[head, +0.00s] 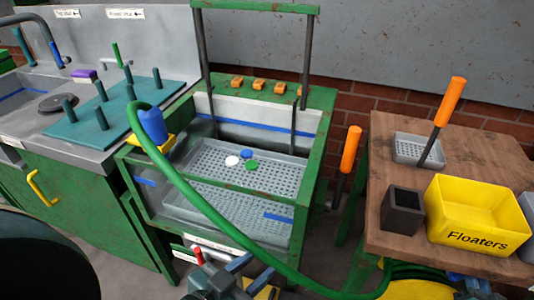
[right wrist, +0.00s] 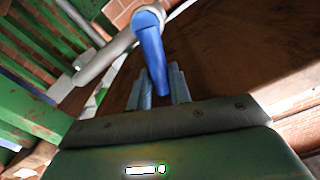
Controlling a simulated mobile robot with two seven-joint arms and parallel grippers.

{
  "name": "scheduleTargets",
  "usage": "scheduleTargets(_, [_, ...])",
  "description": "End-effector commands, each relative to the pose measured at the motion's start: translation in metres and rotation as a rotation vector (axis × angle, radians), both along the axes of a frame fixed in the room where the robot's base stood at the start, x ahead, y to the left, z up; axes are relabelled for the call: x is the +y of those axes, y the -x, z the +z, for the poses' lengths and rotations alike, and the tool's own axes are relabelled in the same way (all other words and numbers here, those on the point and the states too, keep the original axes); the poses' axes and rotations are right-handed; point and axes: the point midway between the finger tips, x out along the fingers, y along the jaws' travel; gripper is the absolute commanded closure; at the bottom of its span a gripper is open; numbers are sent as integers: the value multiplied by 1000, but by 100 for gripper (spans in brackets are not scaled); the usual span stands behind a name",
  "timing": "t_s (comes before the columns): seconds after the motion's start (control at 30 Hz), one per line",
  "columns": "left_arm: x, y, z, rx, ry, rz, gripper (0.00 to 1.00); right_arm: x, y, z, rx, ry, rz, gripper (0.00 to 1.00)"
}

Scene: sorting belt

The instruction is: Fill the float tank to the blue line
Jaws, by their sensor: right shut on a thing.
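The float tank (head: 300,180) stands mid-view in the head view, with a blue line (head: 262,128) along its inner back wall. I cannot make out a water level. A perforated tray with white, blue and green discs (head: 251,165) shows inside. My left gripper (head: 251,272) is below the tank front, fingers apart and empty. In the right wrist view, my right gripper (right wrist: 162,90) is shut on a blue handle (right wrist: 151,50) on a grey pipe.
A red handle (head: 198,256) sits low at the tank front, beside my left gripper. A wooden table (head: 385,170) at right holds a yellow Floaters bin (head: 470,236), a dark box (head: 403,211) and a grey tray (head: 408,150). A sink and teal peg board (head: 125,112) are at left.

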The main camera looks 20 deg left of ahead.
Motion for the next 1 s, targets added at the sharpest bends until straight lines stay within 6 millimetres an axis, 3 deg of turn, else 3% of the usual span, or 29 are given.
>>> scheduleTargets(0.13, [0,0,14,0,0,0,64,9,1,4,-5,126,2,100])
scheduleTargets(0.47, [0,0,14,0,0,0,64,11,1,3,-12,177,3,100])
scheduleTargets(0.73, [0,0,28,0,0,0,64,23,2,5,-27,391,2,100])
scheduleTargets(0.97, [0,0,27,0,0,0,64,24,2,4,-31,418,3,100])
scheduleTargets(1.0, [0,0,27,0,0,0,64,25,2,4,-31,417,3,77])
